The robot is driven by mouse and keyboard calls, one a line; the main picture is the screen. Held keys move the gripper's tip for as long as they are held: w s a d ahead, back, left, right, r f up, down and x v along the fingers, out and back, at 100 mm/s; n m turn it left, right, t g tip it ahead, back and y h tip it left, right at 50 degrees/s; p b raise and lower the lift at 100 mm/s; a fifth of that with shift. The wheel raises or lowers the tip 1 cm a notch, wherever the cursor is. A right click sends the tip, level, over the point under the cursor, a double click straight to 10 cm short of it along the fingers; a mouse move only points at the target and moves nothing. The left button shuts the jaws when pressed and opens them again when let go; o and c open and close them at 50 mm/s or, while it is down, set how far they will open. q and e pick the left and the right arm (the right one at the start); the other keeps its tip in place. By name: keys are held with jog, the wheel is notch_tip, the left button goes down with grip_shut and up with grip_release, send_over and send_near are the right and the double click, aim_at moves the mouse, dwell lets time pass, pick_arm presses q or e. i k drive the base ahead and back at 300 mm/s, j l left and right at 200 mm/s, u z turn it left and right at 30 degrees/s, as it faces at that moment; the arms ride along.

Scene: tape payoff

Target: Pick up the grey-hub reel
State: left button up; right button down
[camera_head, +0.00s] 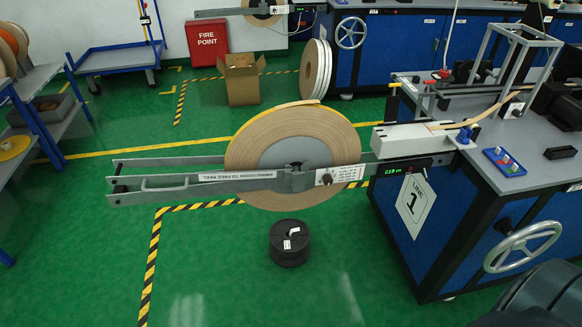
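The grey-hub reel (250,140) is a large roll of tan tape standing upright around a grey centre disc. It sits in the grey payoff frame (150,163), whose long arms reach left from the bench. The near arm of the frame, with a latch block (296,179) at its middle, crosses in front of the reel and hides part of the hub. A strip of tan tape (490,113) shows on the bench to the right. Neither of my grippers is in view.
A black spool (289,245) stands on the green floor below the reel. The blue bench (470,215) with a handwheel (522,246) fills the right. A cardboard box (242,80) and pale reels (316,70) stand behind. Floor at front left is clear.

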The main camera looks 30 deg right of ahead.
aim_at(318, 135)
jog(key=i+l, duration=0.2)
jog(key=l, duration=0.2)
jog(key=i+l, duration=0.2)
jog(key=l, duration=0.15)
jog(key=i+l, duration=0.2)
jog(key=l, duration=0.2)
